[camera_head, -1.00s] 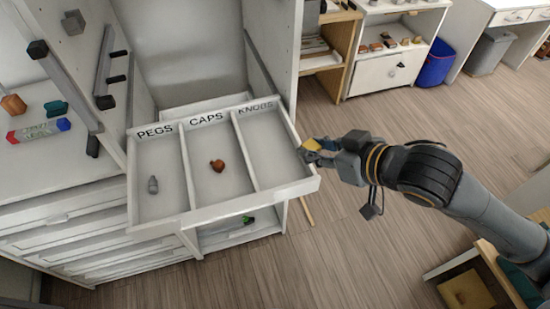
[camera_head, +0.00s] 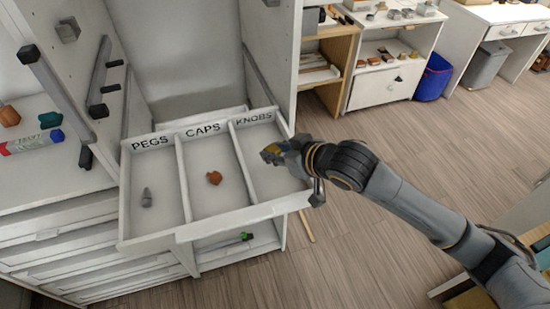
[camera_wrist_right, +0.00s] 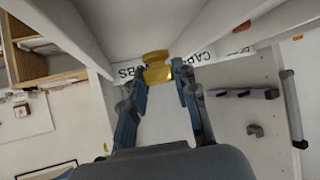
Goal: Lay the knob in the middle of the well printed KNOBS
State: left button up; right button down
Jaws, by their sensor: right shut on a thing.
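The drawer (camera_head: 215,227) is pulled out and has three wells printed PEGS, CAPS and KNOBS. The KNOBS well (camera_head: 278,183) is the right one, and I see nothing lying in it. My right gripper (camera_head: 270,153) is over the KNOBS well, reaching in from the right. It is shut on a yellow, brass-like knob (camera_wrist_right: 157,67), which shows between the fingertips in the right wrist view. In the head view the knob is small and partly hidden by the fingers. My left gripper is in neither current view.
A grey peg (camera_head: 147,197) lies in the PEGS well and an orange-brown piece (camera_head: 214,178) in the CAPS well. Thin dividers separate the wells. The wardrobe's side panel (camera_head: 271,60) stands behind the drawer. A blue bin (camera_head: 434,78) is at the back right.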

jog(key=shift+w+a+f, duration=0.2)
jog(key=shift+w+f, duration=0.05)
jog(key=shift+f, duration=0.15)
notch_tip(320, 180, down, 2)
jog(key=shift+f+p, duration=0.15)
jog(key=shift+p, duration=0.4)
jog(key=shift+f, duration=0.4)
jog(key=shift+f, duration=0.1)
jog(key=c, duration=1)
grip_release()
